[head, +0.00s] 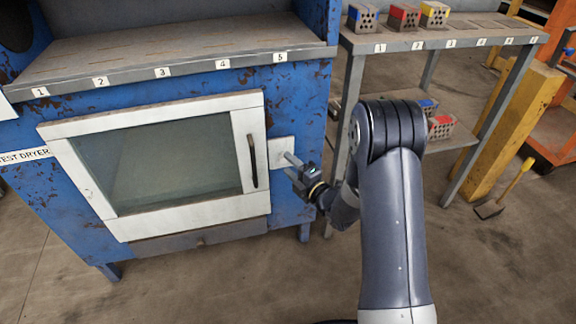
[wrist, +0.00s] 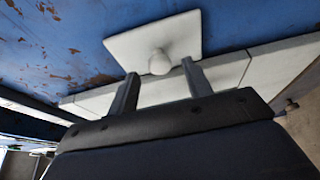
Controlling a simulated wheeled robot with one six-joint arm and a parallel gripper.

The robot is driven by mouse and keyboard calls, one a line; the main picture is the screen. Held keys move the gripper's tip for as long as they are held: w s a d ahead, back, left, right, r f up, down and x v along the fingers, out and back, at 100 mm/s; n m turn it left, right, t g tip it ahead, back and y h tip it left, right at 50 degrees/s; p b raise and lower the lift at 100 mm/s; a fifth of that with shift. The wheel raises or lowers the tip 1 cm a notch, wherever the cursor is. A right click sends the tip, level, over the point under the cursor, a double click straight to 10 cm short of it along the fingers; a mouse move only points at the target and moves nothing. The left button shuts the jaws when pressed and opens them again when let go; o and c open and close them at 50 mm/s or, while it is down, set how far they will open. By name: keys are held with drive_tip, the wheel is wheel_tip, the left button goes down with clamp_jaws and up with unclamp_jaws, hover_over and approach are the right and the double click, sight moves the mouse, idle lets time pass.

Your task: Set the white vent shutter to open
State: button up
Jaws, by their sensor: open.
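The white vent shutter (head: 279,148) is a small pale plate on the blue dryer front, just right of the door handle. In the wrist view the shutter plate (wrist: 133,41) has a round white knob (wrist: 159,62) standing out near its lower edge. My gripper (head: 288,163) is at the shutter, partly covering it in the head view. In the wrist view my gripper (wrist: 159,68) is open, its two fingertips on either side of the knob, with gaps visible. I cannot tell how deep the fingers reach past the knob, or the shutter's setting.
The dryer's white-framed glass door (head: 150,224) is closed, with a dark vertical handle (head: 252,161) close left of my gripper. A grey rack (head: 440,45) with several hollow bricks stands at right. A yellow post (head: 515,130) is farther right. The floor in front is clear.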

drive_tip(key=shift+x, duration=0.8)
drive_tip(key=shift+c, duration=0.3)
clamp_jaws()
